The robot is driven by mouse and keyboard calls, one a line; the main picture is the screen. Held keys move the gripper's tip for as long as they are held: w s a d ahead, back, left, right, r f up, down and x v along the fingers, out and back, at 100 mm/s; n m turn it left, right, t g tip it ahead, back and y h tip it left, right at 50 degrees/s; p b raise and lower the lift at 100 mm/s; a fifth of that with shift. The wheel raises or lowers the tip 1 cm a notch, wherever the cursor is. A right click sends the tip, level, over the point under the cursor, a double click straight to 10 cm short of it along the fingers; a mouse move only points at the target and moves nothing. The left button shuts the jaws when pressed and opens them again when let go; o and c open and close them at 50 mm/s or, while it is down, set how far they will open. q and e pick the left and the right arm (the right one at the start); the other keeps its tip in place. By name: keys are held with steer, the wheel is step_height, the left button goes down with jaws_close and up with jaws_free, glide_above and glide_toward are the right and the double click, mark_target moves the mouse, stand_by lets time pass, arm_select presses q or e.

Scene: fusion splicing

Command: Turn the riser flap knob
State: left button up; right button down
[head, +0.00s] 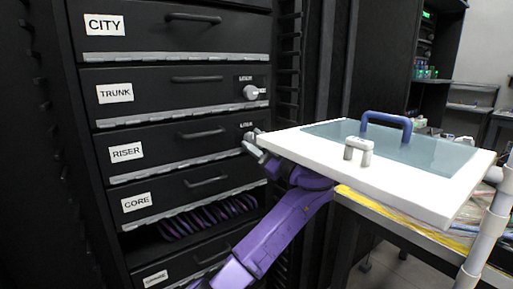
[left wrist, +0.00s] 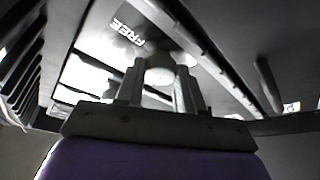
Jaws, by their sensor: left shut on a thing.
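The riser flap (head: 152,145) is a black panel on the rack with a white RISER label. Its pale knob (head: 249,136) is at the panel's right end, partly hidden by my left gripper (head: 254,146). In the left wrist view the round knob (left wrist: 159,76) sits between my two fingers (left wrist: 158,90), which are shut on it. A label reading FREE (left wrist: 130,32) shows beside the knob. The riser flap looks closed. My right gripper is not in view.
The TRUNK flap (head: 180,92) above has its own knob (head: 251,92). Below, the CORE flap (head: 170,190) has purple cables (head: 205,215) under it. A white board with a glass panel (head: 440,155) and blue handle (head: 386,118) stands close right of my left gripper.

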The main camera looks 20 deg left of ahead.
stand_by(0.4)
arm_select(q)
steer(key=o, duration=1)
steer(key=shift+o, duration=0.2)
steer(key=v, duration=1)
steer(key=shift+s+d, duration=0.15)
steer(key=shift+d, duration=0.15)
